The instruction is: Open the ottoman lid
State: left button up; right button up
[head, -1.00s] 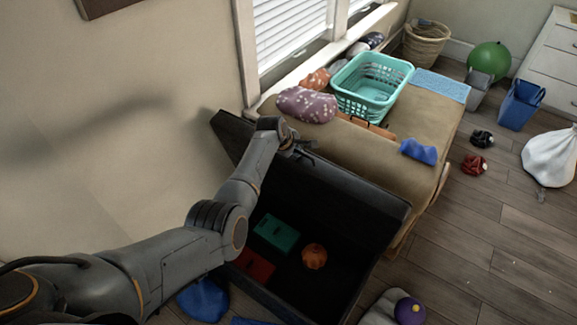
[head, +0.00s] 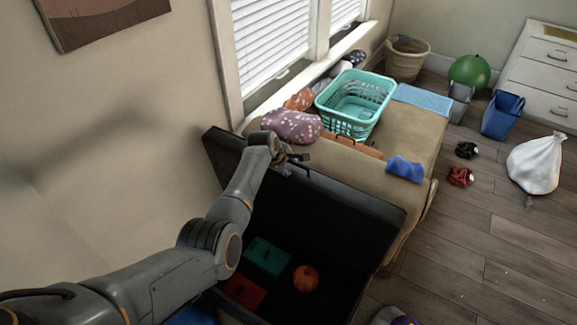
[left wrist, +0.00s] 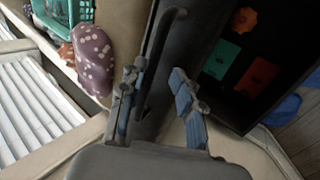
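The black ottoman (head: 336,296) stands open in the middle of the head view. Its dark lid (head: 350,212) is raised at the back, beside the tan bench. A green box (head: 266,255), a red box (head: 243,291) and an orange pumpkin-like ball (head: 305,278) lie inside. My left gripper (head: 298,160) is at the lid's upper edge. In the left wrist view, the dark curved handle (left wrist: 160,58) runs between the spread fingers (left wrist: 160,106), closer to the left-hand finger. I cannot tell whether it touches. My right gripper is not in view.
The tan bench (head: 400,130) behind the lid holds a teal basket (head: 355,103), a spotted purple cushion (head: 291,126) and a blue cloth (head: 404,169). The wall and window are close on the left.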

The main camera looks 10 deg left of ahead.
pick_arm(q)
jog(key=shift+s+f, duration=0.1)
jog(key=shift+f, duration=0.05)
jog(key=v, duration=1.2)
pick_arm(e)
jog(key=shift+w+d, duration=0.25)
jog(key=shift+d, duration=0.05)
